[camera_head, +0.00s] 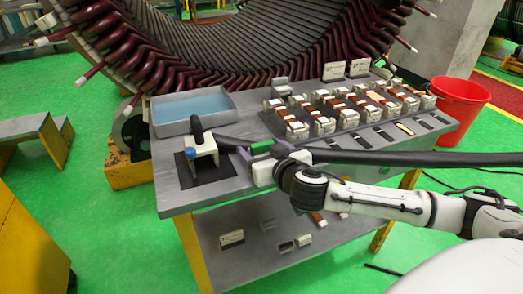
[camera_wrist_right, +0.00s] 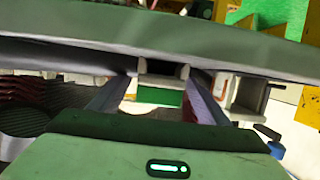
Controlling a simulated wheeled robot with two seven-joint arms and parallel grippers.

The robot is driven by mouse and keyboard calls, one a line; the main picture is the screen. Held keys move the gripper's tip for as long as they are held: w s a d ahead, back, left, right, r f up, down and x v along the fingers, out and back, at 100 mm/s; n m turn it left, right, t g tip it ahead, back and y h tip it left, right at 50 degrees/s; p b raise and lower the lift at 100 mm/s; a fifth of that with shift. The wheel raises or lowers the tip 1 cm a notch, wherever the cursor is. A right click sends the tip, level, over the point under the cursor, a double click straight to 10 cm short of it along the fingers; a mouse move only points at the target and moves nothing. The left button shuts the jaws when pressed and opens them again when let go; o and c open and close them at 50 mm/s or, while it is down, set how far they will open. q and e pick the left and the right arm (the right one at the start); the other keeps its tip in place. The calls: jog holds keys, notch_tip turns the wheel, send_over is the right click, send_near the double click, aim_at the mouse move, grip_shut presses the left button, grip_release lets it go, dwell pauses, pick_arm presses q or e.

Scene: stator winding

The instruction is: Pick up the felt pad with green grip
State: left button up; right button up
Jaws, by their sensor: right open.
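A green grip (camera_head: 262,148) shows at the table's front edge, beside my right gripper (camera_head: 259,154). In the right wrist view the green grip (camera_wrist_right: 158,97) sits between the two fingers of my open right gripper (camera_wrist_right: 156,105), below a small grey block. The fingers stand apart on either side, with gaps visible. The felt pad itself is not clearly distinguishable; a long dark bar (camera_head: 400,158) runs behind the gripper and out to the right, and I cannot tell whether it joins the grip. My left gripper is not in view.
A blue-bottomed tray (camera_head: 157,131) stands at the back left of the grey table. A white fixture (camera_head: 201,148) is left of my gripper. Rows of copper-and-white parts (camera_head: 320,122) fill the right. A red bucket (camera_head: 460,99) and a large stator (camera_head: 250,45) stand beyond.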

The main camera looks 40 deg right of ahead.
jog(key=c, duration=1.2)
jog(key=shift+o, duration=0.2)
jog(key=shift+r, duration=0.1)
notch_tip(320, 180, up, 10)
jog(key=shift+f+p, duration=0.1)
jog(key=shift+p, duration=0.4)
